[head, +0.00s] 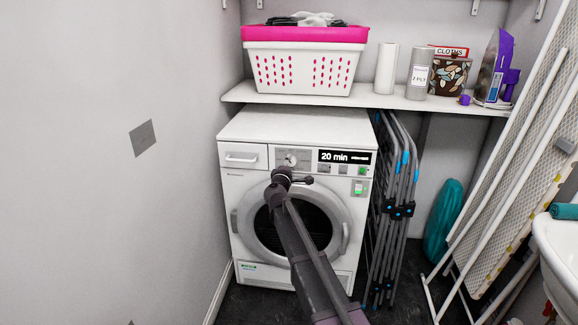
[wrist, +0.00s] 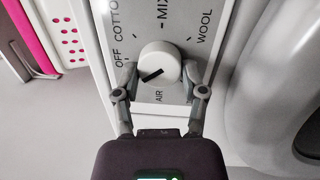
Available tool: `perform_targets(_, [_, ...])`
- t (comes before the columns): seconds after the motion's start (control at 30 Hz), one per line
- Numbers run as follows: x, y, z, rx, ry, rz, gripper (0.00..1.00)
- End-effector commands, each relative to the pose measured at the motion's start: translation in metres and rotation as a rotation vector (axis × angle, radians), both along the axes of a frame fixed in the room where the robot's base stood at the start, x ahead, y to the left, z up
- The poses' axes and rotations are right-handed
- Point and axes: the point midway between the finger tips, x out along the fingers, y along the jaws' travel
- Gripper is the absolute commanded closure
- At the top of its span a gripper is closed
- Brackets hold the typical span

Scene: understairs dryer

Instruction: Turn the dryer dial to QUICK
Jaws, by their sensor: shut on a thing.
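The white dryer (head: 285,240) stands under the shelf. Its round white dial (head: 291,158) is at the upper middle of the front panel, partly behind my gripper (head: 284,176). In the wrist view my gripper (wrist: 160,70) is shut on the dial (wrist: 160,58), one finger on each side. OFF, COTTON, MIX, WOOL and AIR are readable around it. The dark pointer mark (wrist: 152,75) aims to the lower left, between OFF and AIR. The left finger covers the panel there, and no QUICK label is readable. The display (head: 345,157) reads "20 min".
A pink-rimmed white laundry basket (head: 300,75) sits on the shelf (head: 385,99) above. A folded drying rack (head: 392,210) stands close to the dryer's right side. An ironing board (head: 515,170) leans further right. A wall is at the left.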

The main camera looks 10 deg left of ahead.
Motion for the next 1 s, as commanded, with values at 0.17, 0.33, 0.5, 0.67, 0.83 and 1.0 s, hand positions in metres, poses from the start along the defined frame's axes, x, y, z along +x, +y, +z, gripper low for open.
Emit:
perform_targets(0.17, [0.0023, 0.0005, -0.0003, -0.08, 0.002, 0.002, 0.93])
perform_targets(0.33, [0.0025, 0.0004, -0.0002, -0.111, 0.004, 0.002, 0.93])
perform_targets(0.5, [0.0028, 0.0002, 0.0, -0.116, 0.003, 0.001, 0.93])
perform_targets(0.67, [0.0028, 0.0001, 0.0, -0.115, 0.003, 0.002, 0.93])
perform_targets(0.83, [0.0025, 0.0, 0.0, -0.114, 0.003, 0.001, 0.1])
perform_targets(1.0, [0.0016, -0.0004, -0.0002, -0.113, 0.004, 0.001, 0.1])
